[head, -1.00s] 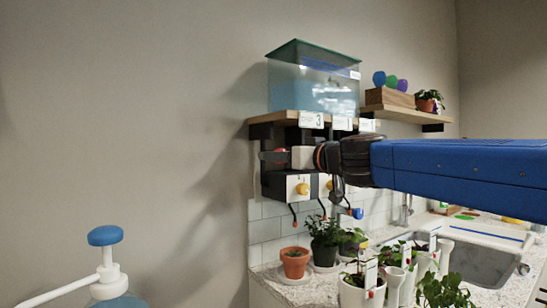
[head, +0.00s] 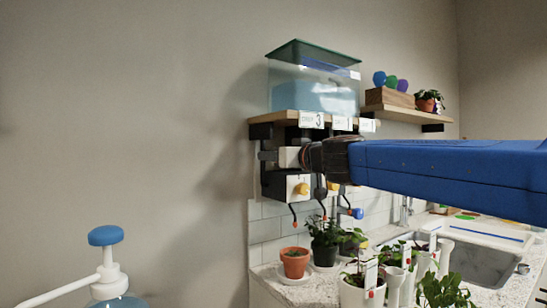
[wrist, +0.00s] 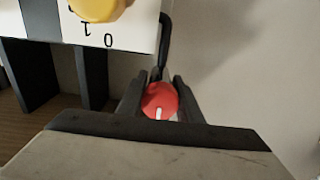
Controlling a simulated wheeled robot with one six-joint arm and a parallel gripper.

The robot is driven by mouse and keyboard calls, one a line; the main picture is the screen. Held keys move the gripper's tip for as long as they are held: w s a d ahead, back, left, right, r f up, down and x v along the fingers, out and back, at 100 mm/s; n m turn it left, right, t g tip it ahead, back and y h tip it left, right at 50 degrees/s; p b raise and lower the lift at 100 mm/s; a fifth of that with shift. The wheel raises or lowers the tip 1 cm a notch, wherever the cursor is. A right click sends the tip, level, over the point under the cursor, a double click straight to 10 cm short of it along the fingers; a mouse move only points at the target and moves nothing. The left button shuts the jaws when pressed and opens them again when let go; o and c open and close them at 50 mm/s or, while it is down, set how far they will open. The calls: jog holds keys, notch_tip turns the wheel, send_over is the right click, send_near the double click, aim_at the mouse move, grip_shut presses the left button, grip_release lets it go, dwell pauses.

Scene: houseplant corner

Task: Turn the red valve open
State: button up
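The red valve (wrist: 160,98) is a round red knob with a short white mark at its lower edge in the wrist view. My gripper (wrist: 162,88) has one dark finger on each side of the knob, very close to it. I cannot tell whether the fingers press on the knob or just stand around it. In the head view my gripper (head: 268,156) is in front of the valve box under the wooden shelf, and the red valve is hidden there.
A yellow knob (head: 301,189) sits on a white panel, also in the wrist view (wrist: 98,8) beside printed marks. A clear tank (head: 315,85) stands on the shelf above. Thin hoses hang below over potted plants (head: 325,235). A pump bottle (head: 108,265) stands at front left.

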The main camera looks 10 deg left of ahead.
jog(key=shift+m, duration=0.3)
jog(key=m, duration=0.3)
jog(key=shift+m, duration=0.4)
jog(key=m, duration=0.4)
jog(key=shift+m, duration=0.3)
jog(key=m, duration=0.8)
jog(key=shift+m, duration=0.6)
jog(key=o, duration=1)
jog(key=shift+d, duration=0.1)
